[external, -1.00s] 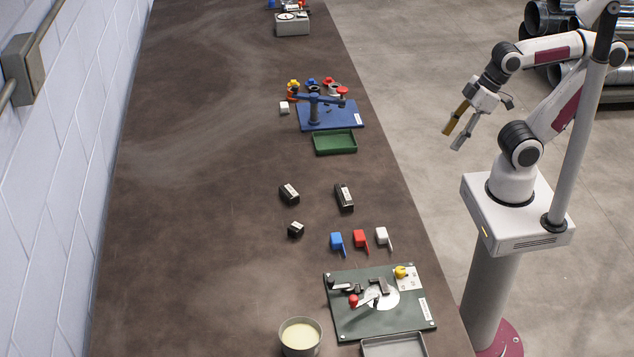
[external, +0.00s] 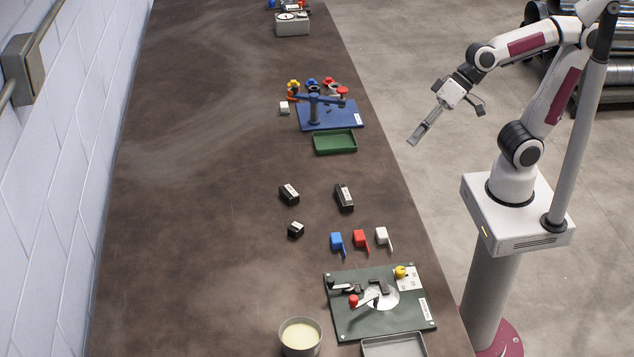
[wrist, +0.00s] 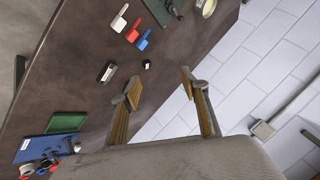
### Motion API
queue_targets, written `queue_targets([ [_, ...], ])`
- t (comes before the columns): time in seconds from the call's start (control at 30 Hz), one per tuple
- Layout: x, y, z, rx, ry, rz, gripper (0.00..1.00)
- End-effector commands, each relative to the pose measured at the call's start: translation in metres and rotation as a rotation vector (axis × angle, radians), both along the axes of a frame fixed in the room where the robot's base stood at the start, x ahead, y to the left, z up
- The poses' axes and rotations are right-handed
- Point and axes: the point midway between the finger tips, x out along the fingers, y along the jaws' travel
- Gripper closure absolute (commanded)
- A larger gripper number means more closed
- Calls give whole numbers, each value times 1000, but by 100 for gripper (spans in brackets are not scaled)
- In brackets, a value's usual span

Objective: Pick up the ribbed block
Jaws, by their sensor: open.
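Three dark blocks with pale tops lie on the brown bench: a long one (external: 344,197) nearer the robot's side, another (external: 289,194) to its left, and a small one (external: 296,229) below. Ribs are too small to make out, so I cannot tell which is the ribbed block. The wrist view shows a long block (wrist: 107,71) and the small block (wrist: 146,64); the third is probably hidden behind a finger. My gripper (external: 412,141) is open and empty, in the air beyond the bench's right edge, apart from all blocks. Its fingers show spread in the wrist view (wrist: 160,83).
Blue (external: 337,242), red (external: 360,239) and white (external: 383,237) handled pieces lie below the blocks. A green clamp plate (external: 345,322) and a round pot (external: 300,350) are nearest. A green tray (external: 335,149) and blue fixture (external: 345,118) stand farther back. The bench's left side is clear.

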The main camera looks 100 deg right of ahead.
Motion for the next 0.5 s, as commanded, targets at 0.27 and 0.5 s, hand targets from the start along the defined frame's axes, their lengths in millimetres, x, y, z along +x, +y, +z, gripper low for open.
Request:
queue_targets([
  [0.27,79,23,23,335,-49,-266,56],
  [0.5,141,29,35,618,-78,-514,56],
])
